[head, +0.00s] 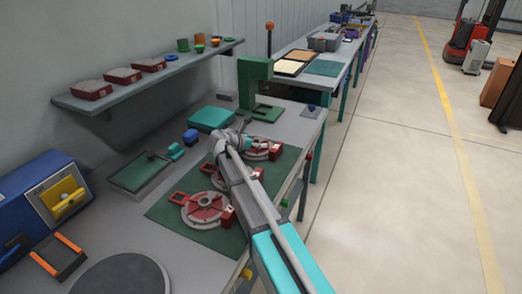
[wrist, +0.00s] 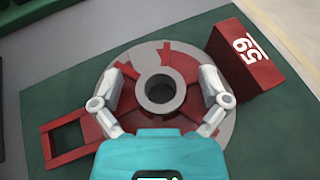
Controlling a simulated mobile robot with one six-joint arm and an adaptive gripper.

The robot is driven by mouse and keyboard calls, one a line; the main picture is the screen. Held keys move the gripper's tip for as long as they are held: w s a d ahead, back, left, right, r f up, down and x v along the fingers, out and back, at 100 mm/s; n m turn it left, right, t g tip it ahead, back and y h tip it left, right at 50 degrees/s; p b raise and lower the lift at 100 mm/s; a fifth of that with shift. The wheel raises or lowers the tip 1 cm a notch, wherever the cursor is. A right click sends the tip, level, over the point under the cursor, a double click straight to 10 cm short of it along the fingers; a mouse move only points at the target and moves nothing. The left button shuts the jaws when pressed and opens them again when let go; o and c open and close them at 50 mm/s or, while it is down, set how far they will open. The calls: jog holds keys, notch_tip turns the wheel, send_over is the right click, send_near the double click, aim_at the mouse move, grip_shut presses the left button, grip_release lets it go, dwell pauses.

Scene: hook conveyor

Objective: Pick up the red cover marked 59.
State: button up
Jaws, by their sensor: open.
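In the wrist view a round red and grey cover (wrist: 184,62) lies flat on a dark green mat (wrist: 55,100). The red block on its right carries the number 59 (wrist: 244,50), and a red frame-shaped handle (wrist: 66,137) sticks out at its left. A grey hub ring (wrist: 160,106) with a dark hole is at its centre. My gripper (wrist: 164,78) is open and empty, its two fingers spread on either side of the hub. I cannot tell whether they touch the cover. In the head view my arm partly hides the covers on the mat, and their numbers are too small to read.
The head view shows a near cover (head: 203,209) and a far cover (head: 261,149) on the mat. A green stand (head: 254,82), a teal box (head: 211,119) and a blue machine (head: 28,205) stand around. A wall shelf (head: 150,77) holds red boxes.

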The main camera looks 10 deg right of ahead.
aim_at(257, 140)
dwell(0.4)
grip_shut()
dwell(0.4)
jog(key=shift+r, duration=0.2)
notch_tip(257, 140, up, 3)
jog(key=p, duration=0.3)
jog(key=shift+r+p, duration=0.1)
jog(key=shift+p, duration=0.2)
jog(key=s+r+p, duration=0.9)
jog(key=s, duration=0.5)
jog(key=shift+d+r, duration=0.25)
jog(key=shift+d, duration=0.2)
